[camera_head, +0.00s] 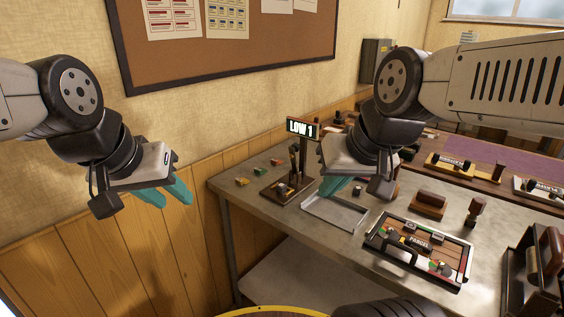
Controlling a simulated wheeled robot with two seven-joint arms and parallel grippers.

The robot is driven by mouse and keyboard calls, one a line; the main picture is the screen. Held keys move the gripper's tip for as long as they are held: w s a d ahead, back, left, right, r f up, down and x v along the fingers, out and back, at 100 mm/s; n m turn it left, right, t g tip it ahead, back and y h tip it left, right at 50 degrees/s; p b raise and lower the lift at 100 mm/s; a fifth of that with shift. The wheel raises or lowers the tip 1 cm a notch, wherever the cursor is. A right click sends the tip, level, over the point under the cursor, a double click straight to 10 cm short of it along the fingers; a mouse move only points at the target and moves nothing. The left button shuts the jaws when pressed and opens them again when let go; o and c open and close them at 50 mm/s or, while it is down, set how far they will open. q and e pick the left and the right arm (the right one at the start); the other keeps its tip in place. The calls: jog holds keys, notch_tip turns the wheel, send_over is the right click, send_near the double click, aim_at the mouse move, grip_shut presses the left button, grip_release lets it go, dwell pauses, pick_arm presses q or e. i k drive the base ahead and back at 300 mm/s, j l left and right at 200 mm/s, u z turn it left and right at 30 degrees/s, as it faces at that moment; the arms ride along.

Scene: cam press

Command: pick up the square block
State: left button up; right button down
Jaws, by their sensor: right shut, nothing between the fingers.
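Several small blocks lie on the left end of the grey table: a yellowish one (241,182), a greenish one (256,171) and a reddish one (275,162). They are too small to tell which is the square block. My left gripper (167,193) hangs left of the table, in front of the wooden wall panels, with its teal fingers apart and empty. My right gripper (333,186) is over the table above the pale tray (345,222), to the right of the blocks, with its fingers together and empty.
A small press (283,189) with a "LOW 1" sign (302,128) stands between the blocks and the tray. A board marked "PARCEL" (385,255), a brown stamp block (428,204) and a handled stamp (474,211) stand to the right. Bare table lies around the blocks.

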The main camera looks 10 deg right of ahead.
aim_at(281, 188)
jog(key=i+l+u, duration=0.2)
jog(key=u, duration=0.2)
jog(key=i+l+u, duration=0.15)
jog(key=l+u, duration=0.3)
jog(key=j, duration=0.1)
